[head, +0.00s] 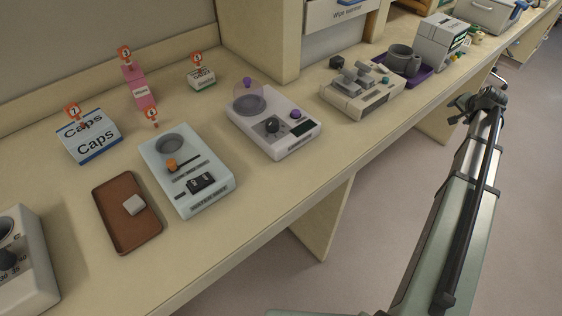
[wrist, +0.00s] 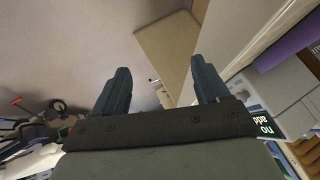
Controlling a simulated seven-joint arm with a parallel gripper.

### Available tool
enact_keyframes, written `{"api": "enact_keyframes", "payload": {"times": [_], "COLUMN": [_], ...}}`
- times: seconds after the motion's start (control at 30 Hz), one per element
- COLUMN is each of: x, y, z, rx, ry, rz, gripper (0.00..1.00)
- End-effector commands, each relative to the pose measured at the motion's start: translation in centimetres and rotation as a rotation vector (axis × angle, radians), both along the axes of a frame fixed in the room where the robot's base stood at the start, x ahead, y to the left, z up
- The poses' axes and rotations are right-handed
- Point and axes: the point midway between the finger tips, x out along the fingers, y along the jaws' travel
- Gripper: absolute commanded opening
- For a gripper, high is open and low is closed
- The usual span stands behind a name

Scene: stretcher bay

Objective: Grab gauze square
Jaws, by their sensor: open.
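A small pale square (head: 134,204), which looks like the gauze square, lies on the brown tray (head: 112,187) at the left of the counter in the head view. My gripper (wrist: 160,82) shows in the wrist view with its two dark fingers wide apart and nothing between them. In the head view my arm reaches up the right side, over the floor beyond the counter's front edge, well away from the tray. The fingertips cannot be made out there. The wrist view does not show the gauze or the tray.
On the counter (head: 262,206), a pale blue device (head: 205,165) stands just right of the tray, with a white device (head: 300,142) beyond it. A Caps box (head: 90,137) and pink box (head: 139,90) stand behind. A white device (head: 22,275) is at lower left.

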Motion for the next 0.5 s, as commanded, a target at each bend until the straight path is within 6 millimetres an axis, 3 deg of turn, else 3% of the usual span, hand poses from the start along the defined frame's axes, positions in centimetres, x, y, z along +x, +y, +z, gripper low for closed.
{"api": "enact_keyframes", "payload": {"times": [0.03,0.1,0.27,0.37,0.5], "x": [0.6,1.1,2.2,2.9,3.7], "y": [-0.9,-1.4,-0.2,2.5,10.1], "z": [2.5,5.4,11.2,14.2,17.6], "rx": [0.006,0.025,0.114,0.208,0.409], "ry": [-0.031,-0.069,-0.134,-0.154,-0.129], "rz": [-0.02,-0.045,-0.091,-0.114,-0.137], "gripper": [0.74,0.74,0.74,0.74,0.74]}}
